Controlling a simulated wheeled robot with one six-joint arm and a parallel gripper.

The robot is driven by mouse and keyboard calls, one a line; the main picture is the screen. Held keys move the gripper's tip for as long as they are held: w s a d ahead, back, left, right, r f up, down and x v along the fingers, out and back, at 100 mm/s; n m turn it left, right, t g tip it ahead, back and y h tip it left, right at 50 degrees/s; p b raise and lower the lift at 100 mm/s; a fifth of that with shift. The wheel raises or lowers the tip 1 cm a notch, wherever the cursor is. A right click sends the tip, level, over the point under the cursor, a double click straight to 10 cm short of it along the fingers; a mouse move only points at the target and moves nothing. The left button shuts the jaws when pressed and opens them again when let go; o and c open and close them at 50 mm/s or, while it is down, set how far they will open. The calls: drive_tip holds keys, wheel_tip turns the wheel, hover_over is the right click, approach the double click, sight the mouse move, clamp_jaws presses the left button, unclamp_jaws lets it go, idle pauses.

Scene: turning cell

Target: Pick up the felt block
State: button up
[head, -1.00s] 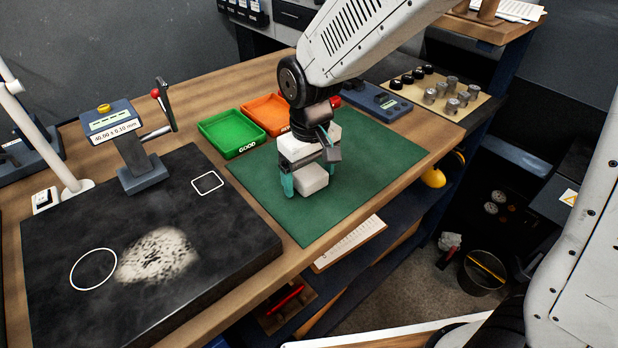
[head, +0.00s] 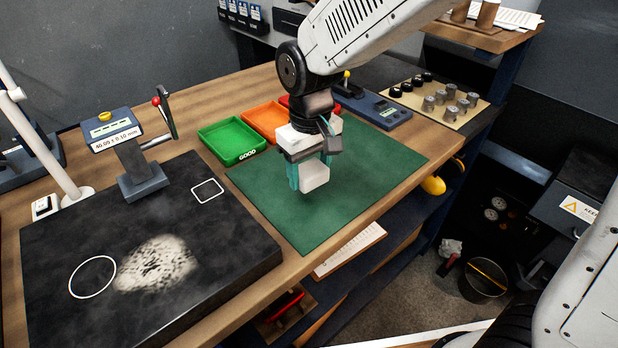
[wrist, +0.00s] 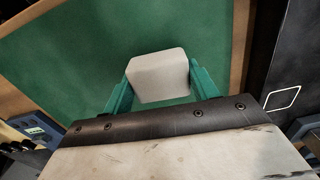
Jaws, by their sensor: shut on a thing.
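The felt block (head: 315,176) is a pale, off-white block with rounded edges. My gripper (head: 307,176) has teal fingers and is shut on it. The block shows between the two fingers, above the green mat (head: 365,165). In the wrist view the felt block (wrist: 158,76) sits between the fingers of my gripper (wrist: 160,88), with the green mat behind it. The block looks lifted off the mat, though the exact gap is hard to judge.
A green tray (head: 233,157) marked GOOD and an orange tray (head: 262,110) stand behind the mat, with a red one partly hidden. A dark slab (head: 220,240) with a gauge stand (head: 138,155) lies left. A board of metal cylinders (head: 462,118) is at back right.

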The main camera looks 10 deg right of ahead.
drive_tip(key=s+d+r, duration=0.1)
drive_tip(key=s+d, duration=0.2)
drive_tip(key=s, duration=0.4)
drive_tip(key=s+d, duration=0.4)
drive_tip(key=s, duration=0.3)
drive_tip(key=shift+d+r, duration=0.25)
drive_tip(key=shift+r, duration=0.1)
drive_tip(key=shift+o, duration=0.4)
